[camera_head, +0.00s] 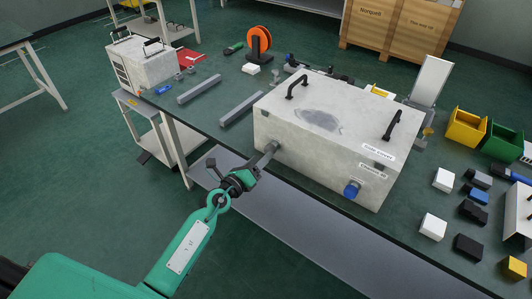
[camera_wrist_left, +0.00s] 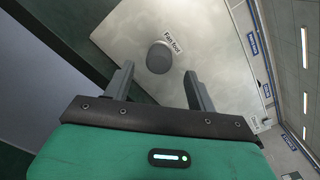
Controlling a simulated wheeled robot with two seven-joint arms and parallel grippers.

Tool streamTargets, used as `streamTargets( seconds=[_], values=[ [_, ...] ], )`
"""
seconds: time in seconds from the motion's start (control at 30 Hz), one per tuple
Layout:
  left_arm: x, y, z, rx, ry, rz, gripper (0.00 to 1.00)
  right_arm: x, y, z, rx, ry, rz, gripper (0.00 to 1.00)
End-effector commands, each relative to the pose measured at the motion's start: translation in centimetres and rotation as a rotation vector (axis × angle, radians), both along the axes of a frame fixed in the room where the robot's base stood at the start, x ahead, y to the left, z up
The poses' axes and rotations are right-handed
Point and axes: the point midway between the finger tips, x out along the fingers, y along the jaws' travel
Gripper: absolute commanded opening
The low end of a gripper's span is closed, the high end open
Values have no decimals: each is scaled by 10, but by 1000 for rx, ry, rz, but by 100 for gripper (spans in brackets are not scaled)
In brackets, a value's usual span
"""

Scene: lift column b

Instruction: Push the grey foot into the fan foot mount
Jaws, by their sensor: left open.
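A large pale speckled box (camera_head: 325,130) with two black handles on top stands at the front edge of the bench. In the left wrist view, a round dark grey foot (camera_wrist_left: 159,57) shows on the box's face beside a label (camera_wrist_left: 174,41) reading "Fan foot". I cannot tell how deep it sits, and the mount behind it is hidden. My left gripper (camera_head: 268,150) points at the box's near left face. In the left wrist view its two fingers (camera_wrist_left: 160,76) are apart with nothing between them, the foot ahead of the gap. My right gripper is not in view.
A blue knob (camera_head: 352,189) sticks out of the box's front. Two grey bars (camera_head: 199,88) lie on the bench (camera_head: 215,118) to the left. White, black and blue blocks and yellow and green bins (camera_head: 466,127) are at the right. The floor in front is clear.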

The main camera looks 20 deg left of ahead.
Motion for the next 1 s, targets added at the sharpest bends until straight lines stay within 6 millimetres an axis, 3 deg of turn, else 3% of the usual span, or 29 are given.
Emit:
streamTargets(
  seconds=[0.2, 0.43, 0.7, 1.0],
  values=[
    [-42, 15, -2, 1, 2, -1, 57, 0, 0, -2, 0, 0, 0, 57],
    [-71, 26, -1, 0, 1, -1, 57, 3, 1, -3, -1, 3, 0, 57],
    [-81, 30, 0, 0, -1, 1, 57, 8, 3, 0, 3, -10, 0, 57],
    [-81, 29, 0, 0, -1, 1, 57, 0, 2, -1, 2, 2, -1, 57]
  ],
)
